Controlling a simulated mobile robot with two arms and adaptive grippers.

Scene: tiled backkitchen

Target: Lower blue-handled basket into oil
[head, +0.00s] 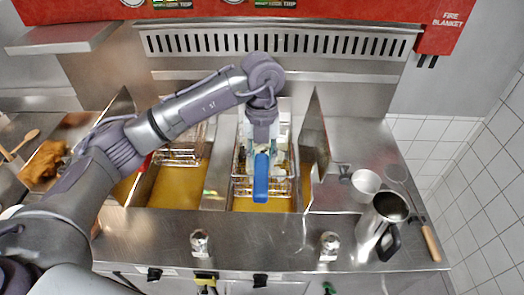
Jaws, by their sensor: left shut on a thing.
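The basket with the blue handle (261,178) is a wire basket (286,185) over the right-hand fryer well. Yellow oil (262,204) shows at the front of that well. My left gripper (262,150) comes down from above and is shut on the handle, whose blue end points toward the front. My arm and gripper hide part of the basket. I cannot tell how far the basket is above the oil or in it. My right gripper is not in view.
The left well holds oil (175,187) and another wire basket (180,157). Upright metal panels (314,140) flank the wells. On the right counter stand a steel jug (391,207), a white cup (366,184) and a wooden-handled skimmer (431,243). Fried food (43,162) lies at left.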

